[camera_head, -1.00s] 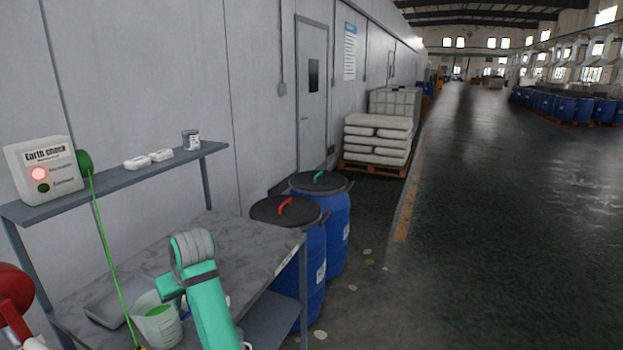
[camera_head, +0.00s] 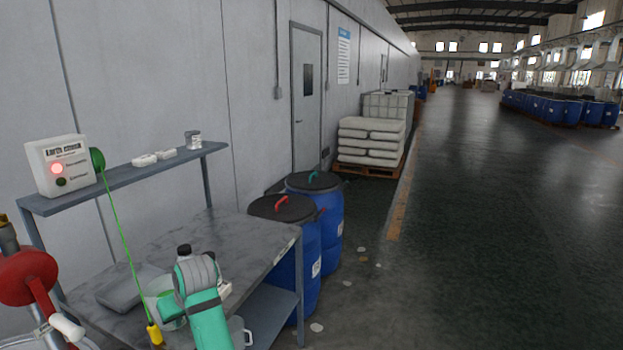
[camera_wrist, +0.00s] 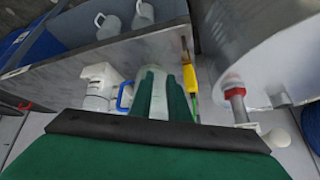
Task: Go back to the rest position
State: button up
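My gripper is on the green and grey arm at the bottom of the head view, over the near edge of the grey bench (camera_head: 215,228); its fingertips are hidden there. In the wrist view the two dark green fingers (camera_wrist: 163,98) show from behind, with a pale strip between them. I cannot tell whether this strip is held or lies behind them. A pale jug with a blue handle (camera_wrist: 125,95) shows beside the fingers. In the head view a translucent jug with green contents (camera_head: 165,303) stands beside my arm.
An earth check box (camera_head: 58,165) on the shelf has its red lamp lit. A green cable (camera_head: 122,240) runs down to a yellow clamp (camera_head: 155,335). A red round part (camera_head: 28,278) stands left. Blue drums (camera_head: 315,225) stand beyond the bench. The floor (camera_head: 470,240) right is clear.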

jog(key=s+d+f+m+t+y, duration=0.1)
jog(key=s+d+f+m, duration=0.15)
jog(key=f, duration=0.75)
jog(key=s+d+f+m+t, duration=0.1)
jog(key=s+d+f+t, duration=0.2)
jog(key=f, duration=0.7)
jog(key=s+d+f+m+t+h, duration=0.1)
jog(key=s+d+f+m+t, duration=0.15)
jog(key=s+d+f, duration=0.8)
jog(key=s+d+r+m+t+h, duration=0.1)
jog(key=s+d+r+h, duration=0.1)
jog(key=s+d, duration=0.6)
jog(key=s+d+r+m+t+h, duration=0.1)
jog(key=s+d, duration=0.2)
jog(key=s, duration=0.8)
jog(key=s+d+r+t+h, duration=0.1)
jog(key=s+d+r, duration=0.2)
jog(key=s+r, duration=0.3)
jog(key=s+d+r+t+h, duration=0.1)
jog(key=s+d+r, duration=0.2)
jog(key=s+r, duration=0.4)
jog(key=shift+v, duration=1)
jog(key=shift+d+t, duration=0.1)
jog(key=shift+t, duration=0.15)
